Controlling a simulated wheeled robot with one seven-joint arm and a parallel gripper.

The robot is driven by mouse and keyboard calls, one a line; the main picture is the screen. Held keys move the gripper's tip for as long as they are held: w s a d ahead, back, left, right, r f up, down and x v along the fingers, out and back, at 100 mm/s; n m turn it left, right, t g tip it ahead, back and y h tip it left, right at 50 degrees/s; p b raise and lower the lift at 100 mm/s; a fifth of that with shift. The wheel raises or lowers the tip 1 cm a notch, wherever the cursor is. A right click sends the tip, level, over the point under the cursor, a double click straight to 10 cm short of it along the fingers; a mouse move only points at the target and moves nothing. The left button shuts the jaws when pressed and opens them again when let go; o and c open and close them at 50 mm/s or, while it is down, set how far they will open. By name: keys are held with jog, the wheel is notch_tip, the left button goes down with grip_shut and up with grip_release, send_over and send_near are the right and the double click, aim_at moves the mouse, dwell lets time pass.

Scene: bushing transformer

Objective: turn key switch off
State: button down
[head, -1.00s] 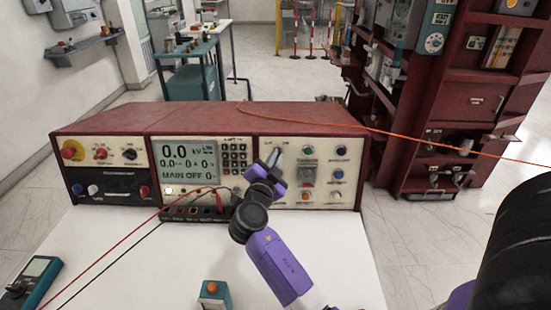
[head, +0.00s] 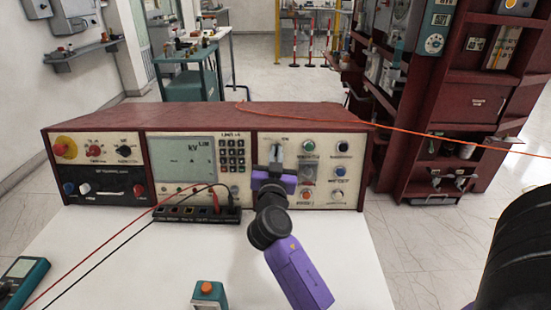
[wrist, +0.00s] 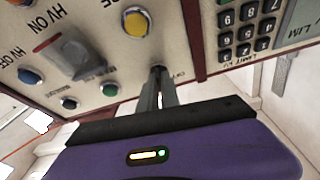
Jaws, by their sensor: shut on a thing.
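The key switch (wrist: 157,69) is on the cream front panel of the dark red console, between the keypad and the round buttons. In the wrist view my gripper (wrist: 160,88) reaches straight to it. Its two grey fingers are closed together on the small dark key, which they mostly cover. In the head view my gripper (head: 276,156) is at the panel just below the small switch labels. The fingers hide the switch there, and the key's exact angle is hard to tell.
The console's display (head: 184,155) shows only faint segments beside kV and LIM. A yellow button (wrist: 136,22) and a green button (wrist: 110,89) flank the fingers. Red and black leads run from the terminal strip (head: 196,215). An orange-topped box (head: 208,294) stands on the white table.

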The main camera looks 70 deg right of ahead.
jog(key=n+t+y+p, duration=0.1)
jog(key=n+p, duration=0.2)
jog(key=n, duration=0.1)
jog(key=n+t+y+p, duration=0.1)
jog(key=n+p, duration=0.2)
jog(key=n, duration=0.1)
jog(key=n+t+y+p, duration=0.1)
jog(key=n+t+p, duration=0.1)
jog(key=n+p, duration=0.2)
jog(key=shift+s+d+r+n, duration=0.1)
jog(key=shift+s+n, duration=0.15)
jog(key=shift+n, duration=0.25)
jog(key=c, duration=1.6)
grip_release()
jog(key=b+v, duration=0.2)
jog(key=v, duration=0.5)
jog(key=shift+s+a+b, duration=0.3)
